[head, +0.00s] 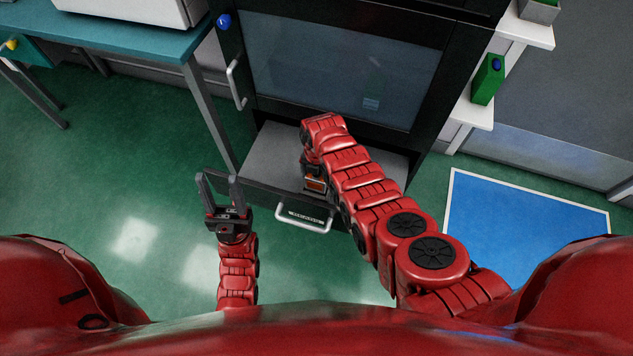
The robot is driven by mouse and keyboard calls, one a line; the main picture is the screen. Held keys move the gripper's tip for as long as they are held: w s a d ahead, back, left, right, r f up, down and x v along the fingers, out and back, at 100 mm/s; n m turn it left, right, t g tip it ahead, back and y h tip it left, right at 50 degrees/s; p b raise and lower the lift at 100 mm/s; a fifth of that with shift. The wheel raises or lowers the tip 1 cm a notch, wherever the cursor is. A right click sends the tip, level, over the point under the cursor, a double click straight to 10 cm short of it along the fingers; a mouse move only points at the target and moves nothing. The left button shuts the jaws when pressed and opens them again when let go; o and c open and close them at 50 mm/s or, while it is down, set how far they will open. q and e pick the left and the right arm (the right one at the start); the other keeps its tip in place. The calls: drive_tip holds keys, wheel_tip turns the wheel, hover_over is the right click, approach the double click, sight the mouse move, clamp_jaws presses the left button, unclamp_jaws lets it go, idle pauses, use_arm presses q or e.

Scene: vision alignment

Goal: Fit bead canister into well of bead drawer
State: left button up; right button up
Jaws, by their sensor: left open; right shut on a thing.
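The bead drawer (270,158) is pulled out below the dark cabinet, with a label and a pale handle (304,218) on its front. My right arm reaches over it from the right and bends down at its end. My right gripper (315,186), mostly hidden by its own arm, is low over the drawer's front part and shut on a small orange-and-dark thing, seemingly the bead canister (316,184). I cannot tell whether it touches the drawer. The well is hidden. My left gripper (219,178) is open and empty, pointing up, left of the drawer.
The cabinet's glass door (340,70) is shut above the drawer, with a vertical handle (236,82) at left. A teal table (130,40) stands at left. A green box (488,80) sits on a white shelf at right. The green floor (110,180) at left is clear.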

sight(317, 181)
drive_tip(key=shift+f+b, duration=1.6)
drive_tip(key=shift+f, duration=0.45)
drive_tip(key=shift+r, duration=0.15)
drive_tip(key=o, duration=1.3)
